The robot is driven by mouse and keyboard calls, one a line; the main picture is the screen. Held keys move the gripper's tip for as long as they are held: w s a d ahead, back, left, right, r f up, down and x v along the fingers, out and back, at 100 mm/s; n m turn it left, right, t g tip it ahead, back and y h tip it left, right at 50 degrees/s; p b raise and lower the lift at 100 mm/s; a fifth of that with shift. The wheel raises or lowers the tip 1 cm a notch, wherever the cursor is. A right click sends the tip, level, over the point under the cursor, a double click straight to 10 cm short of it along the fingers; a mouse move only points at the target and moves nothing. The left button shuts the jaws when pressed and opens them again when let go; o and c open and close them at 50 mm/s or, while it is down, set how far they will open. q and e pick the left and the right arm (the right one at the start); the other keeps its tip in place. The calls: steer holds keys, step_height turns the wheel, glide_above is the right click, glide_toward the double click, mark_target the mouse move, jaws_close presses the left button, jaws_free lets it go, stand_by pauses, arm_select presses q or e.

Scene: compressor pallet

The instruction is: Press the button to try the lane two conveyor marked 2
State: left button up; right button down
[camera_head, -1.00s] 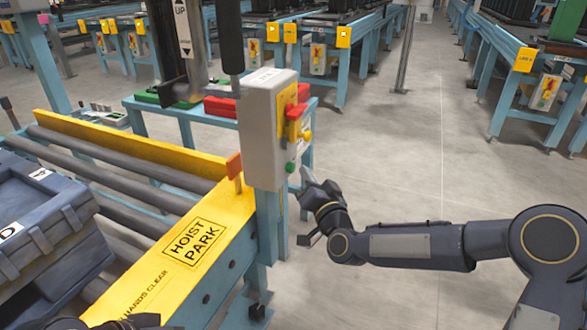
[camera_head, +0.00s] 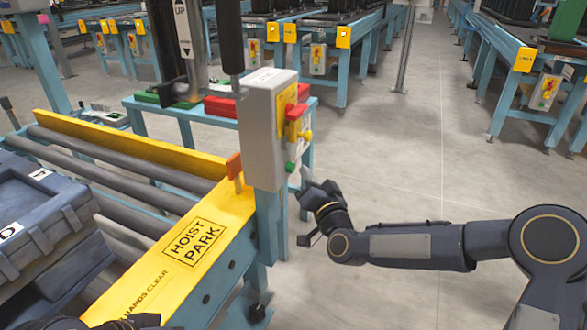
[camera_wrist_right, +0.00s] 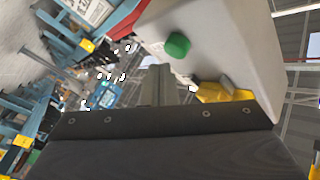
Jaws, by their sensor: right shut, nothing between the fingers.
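A grey control box (camera_head: 262,135) stands on a blue post at the end of the roller conveyor (camera_head: 130,185). A green button (camera_head: 290,167) sits low on its right-hand face, below a red and yellow switch (camera_head: 296,122). My right gripper (camera_head: 305,176) is shut and empty, just right of the green button, with a small gap apparent. In the right wrist view the green button (camera_wrist_right: 177,45) shows above and right of the shut fingers (camera_wrist_right: 156,86). A dark part of my left arm shows at the lower left edge; its fingers cannot be made out. I cannot read a 2 on the box.
A yellow rail marked HOIST PARK (camera_head: 195,240) runs beside the rollers, with a dark tote (camera_head: 40,225) at left. A red tab (camera_head: 234,166) stands near the box. Other conveyors with similar boxes (camera_head: 545,92) stand behind.

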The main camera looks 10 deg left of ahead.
stand_by(0.6)
steer(key=shift+w+a+b, duration=0.1)
steer(key=shift+a+b, duration=0.2)
steer(key=shift+a, duration=0.1)
steer(key=shift+w+a, duration=0.15)
steer(key=shift+a, duration=0.35)
stand_by(0.6)
stand_by(0.3)
steer(key=shift+s+d+b, duration=0.3)
steer(key=shift+d+b, duration=0.3)
steer(key=shift+d, duration=0.25)
